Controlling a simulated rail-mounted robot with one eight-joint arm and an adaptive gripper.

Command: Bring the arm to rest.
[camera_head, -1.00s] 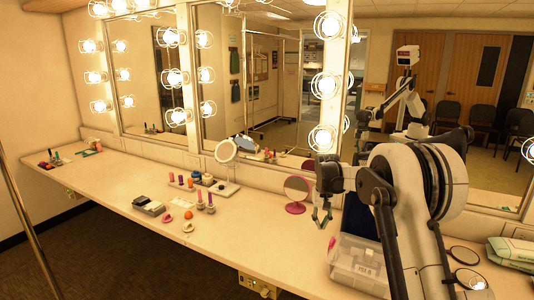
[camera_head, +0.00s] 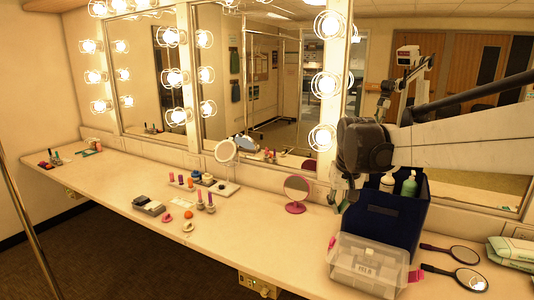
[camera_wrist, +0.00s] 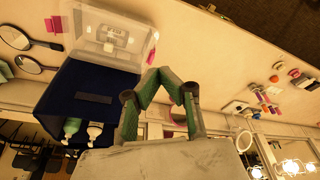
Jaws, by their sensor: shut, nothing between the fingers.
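My gripper (camera_head: 343,193) hangs at the left end of the dark blue bin (camera_head: 382,219), below the dark wrist joint, with its fingers partly hidden against the bin. In the wrist view my gripper (camera_wrist: 160,73) has its two green-padded fingers angled together with nothing held between them. The dark blue bin (camera_wrist: 75,105) lies to their left there. My pale arm link reaches in from the right of the head view.
A clear lidded box (camera_head: 365,268) stands in front of the bin. Two hand mirrors (camera_head: 466,256) lie to its right. A pink round mirror (camera_head: 297,191) stands left of my gripper. Small cosmetics (camera_head: 205,200) are farther left; the counter's left stretch is mostly clear.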

